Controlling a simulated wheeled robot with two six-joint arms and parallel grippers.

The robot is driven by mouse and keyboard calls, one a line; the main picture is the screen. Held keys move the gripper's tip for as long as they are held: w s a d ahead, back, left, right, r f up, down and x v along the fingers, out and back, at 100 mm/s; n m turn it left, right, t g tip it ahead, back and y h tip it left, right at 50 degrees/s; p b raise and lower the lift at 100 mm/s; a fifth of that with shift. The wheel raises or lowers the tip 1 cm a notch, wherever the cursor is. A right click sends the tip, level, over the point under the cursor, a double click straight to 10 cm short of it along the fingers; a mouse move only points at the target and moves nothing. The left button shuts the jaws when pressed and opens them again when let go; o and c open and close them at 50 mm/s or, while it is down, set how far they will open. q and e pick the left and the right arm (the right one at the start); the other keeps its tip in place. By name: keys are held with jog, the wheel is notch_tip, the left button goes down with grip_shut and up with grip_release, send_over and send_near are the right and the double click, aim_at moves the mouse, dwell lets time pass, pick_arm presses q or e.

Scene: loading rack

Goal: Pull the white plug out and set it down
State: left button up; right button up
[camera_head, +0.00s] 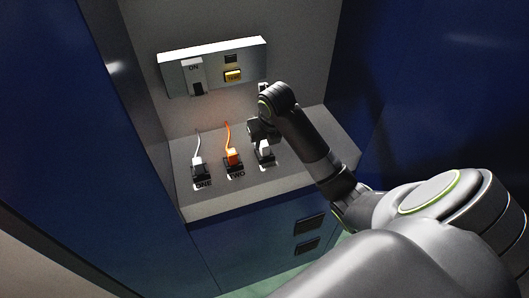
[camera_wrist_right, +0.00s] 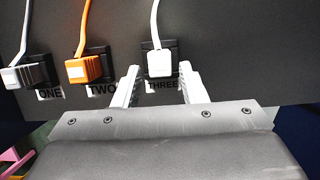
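The white plug (camera_wrist_right: 160,64) sits in the socket marked THREE, with its white cord running up from it. In the head view the white plug (camera_head: 265,148) is partly covered by my right gripper (camera_head: 262,130). In the wrist view my right gripper (camera_wrist_right: 159,70) is open, with one pale finger on each side of the white plug. Gaps show between the fingers and the plug, and nothing is held. My left gripper is not in view.
An orange plug (camera_wrist_right: 84,68) sits in socket TWO, left of the white one. A grey plug (camera_wrist_right: 24,75) sits in socket ONE. A switch panel (camera_head: 212,66) is on the back wall. Bare grey shelf (camera_head: 225,203) lies in front of the sockets. Blue walls stand on both sides.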

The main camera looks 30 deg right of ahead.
aim_at(265, 145)
jog(key=shift+x, duration=1.05)
grip_shut()
jog(key=shift+r, duration=0.15)
jog(key=shift+r+p, duration=2.9)
jog(key=shift+p, duration=0.25)
